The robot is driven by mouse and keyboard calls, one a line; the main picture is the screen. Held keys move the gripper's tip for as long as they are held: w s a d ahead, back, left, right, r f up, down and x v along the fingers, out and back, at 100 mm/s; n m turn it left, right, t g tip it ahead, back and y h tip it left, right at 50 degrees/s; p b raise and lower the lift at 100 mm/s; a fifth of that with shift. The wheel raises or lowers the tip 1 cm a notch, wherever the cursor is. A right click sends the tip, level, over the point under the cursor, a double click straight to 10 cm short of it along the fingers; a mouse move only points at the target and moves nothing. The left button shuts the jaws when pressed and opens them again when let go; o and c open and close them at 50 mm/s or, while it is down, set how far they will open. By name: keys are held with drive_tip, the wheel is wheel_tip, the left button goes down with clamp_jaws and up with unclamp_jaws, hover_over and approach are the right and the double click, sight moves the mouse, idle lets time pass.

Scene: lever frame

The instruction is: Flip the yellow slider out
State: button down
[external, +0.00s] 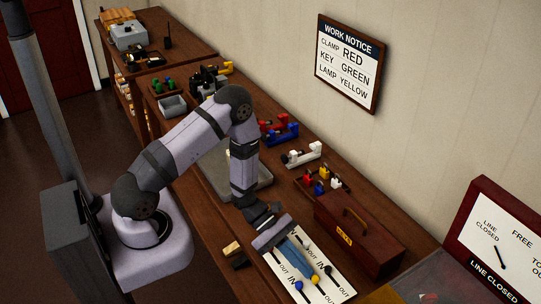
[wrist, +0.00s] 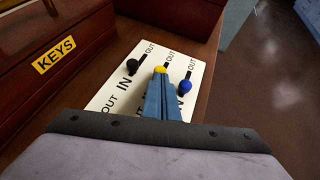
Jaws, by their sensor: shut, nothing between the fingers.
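A white panel (external: 284,287) with IN and OUT labels lies on the bench; it also shows in the wrist view (wrist: 106,97). The yellow slider (external: 314,279) shows its round knob in the wrist view (wrist: 160,69), between a black knob (wrist: 132,66) and a blue knob (wrist: 184,86). An OUT label lies just beyond the yellow knob; its exact place along its track is hidden. My gripper (external: 307,271) points down at the panel, shut and empty. In the wrist view its blue fingertips (wrist: 161,79) are right at the yellow knob's near side; contact cannot be told.
A brown KEYS box (external: 350,238) stands close beside the panel, against the wall side. A small wooden block (external: 232,248) lies at the bench's front edge. Coloured clamps (external: 280,132) and a grey tray (external: 211,168) are farther back. A notice (external: 349,63) hangs on the wall.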

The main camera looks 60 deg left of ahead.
sight(308, 283)
drive_tip(key=d+b, duration=0.1)
drive_tip(key=d, duration=0.2)
drive_tip(key=shift+d+f, duration=0.1)
drive_tip(key=shift+d, duration=0.35)
drive_tip(key=shift+s+a, duration=0.15)
drive_tip(key=shift+a, duration=0.25)
drive_tip(key=a, duration=0.1)
drive_tip(key=s+a, duration=0.1)
drive_tip(key=a, duration=0.1)
drive_tip(key=shift+a, duration=0.2)
drive_tip(key=b+v, duration=0.2)
drive_tip(key=v, duration=0.6)
drive_tip(key=shift+a+r, duration=0.1)
drive_tip(key=shift+r, duration=0.1)
drive_tip(key=shift+v, duration=0.75)
